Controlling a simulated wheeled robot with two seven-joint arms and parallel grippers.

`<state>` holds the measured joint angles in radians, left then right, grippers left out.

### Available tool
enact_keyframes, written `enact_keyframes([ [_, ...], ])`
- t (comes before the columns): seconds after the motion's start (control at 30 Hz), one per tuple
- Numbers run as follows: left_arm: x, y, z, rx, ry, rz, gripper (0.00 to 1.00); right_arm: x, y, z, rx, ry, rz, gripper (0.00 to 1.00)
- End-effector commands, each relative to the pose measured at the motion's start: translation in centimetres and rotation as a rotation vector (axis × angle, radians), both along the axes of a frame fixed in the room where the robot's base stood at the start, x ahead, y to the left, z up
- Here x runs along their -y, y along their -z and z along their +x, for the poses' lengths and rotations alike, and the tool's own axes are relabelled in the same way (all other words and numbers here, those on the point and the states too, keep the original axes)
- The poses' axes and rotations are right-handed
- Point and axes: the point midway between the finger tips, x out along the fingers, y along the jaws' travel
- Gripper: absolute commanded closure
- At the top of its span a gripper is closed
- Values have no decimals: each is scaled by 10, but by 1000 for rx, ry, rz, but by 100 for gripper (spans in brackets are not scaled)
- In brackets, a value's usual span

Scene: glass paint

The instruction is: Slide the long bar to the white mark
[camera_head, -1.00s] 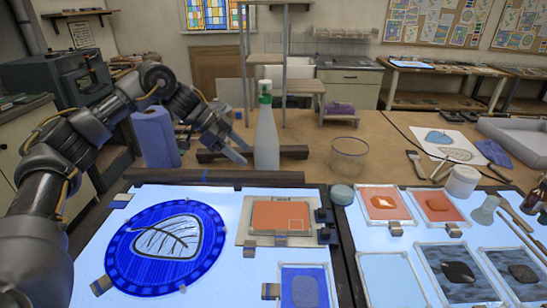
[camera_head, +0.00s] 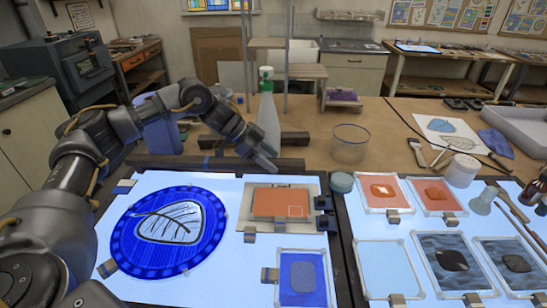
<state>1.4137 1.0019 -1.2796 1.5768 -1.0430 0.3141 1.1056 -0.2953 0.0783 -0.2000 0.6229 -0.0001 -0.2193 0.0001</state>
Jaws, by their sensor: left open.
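A long dark bar (camera_head: 178,163) lies along the back edge of the left light panel, with a small blue strip on it. A second dark bar (camera_head: 294,139) lies on the tabletop behind, partly hidden by the spray bottle and my arm. I cannot tell for certain which is the task's bar. My left gripper (camera_head: 267,160) is open and empty, pointing down right over the right part of the nearer bar. My right gripper is out of view.
A white spray bottle (camera_head: 268,115) with a green neck stands just behind my left gripper. A blue paper roll (camera_head: 158,125) is behind my arm. A glass jar (camera_head: 349,144) stands right. A round blue leaf panel (camera_head: 168,230) and framed panes cover the light tables.

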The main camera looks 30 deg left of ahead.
Motion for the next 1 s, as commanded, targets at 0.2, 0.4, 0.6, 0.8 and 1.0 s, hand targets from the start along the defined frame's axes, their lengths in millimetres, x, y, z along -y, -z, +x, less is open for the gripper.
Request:
enact_keyframes([
  [0.2,4,4,2,0,1,0,42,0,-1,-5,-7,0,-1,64],
  [0.4,4,4,2,-1,2,0,50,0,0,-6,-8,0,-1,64],
  [0.6,4,3,2,0,1,0,76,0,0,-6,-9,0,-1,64],
  [0.8,4,3,3,2,0,0,100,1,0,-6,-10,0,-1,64],
  [1.0,19,1,0,1,21,0,100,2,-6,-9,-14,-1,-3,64],
])
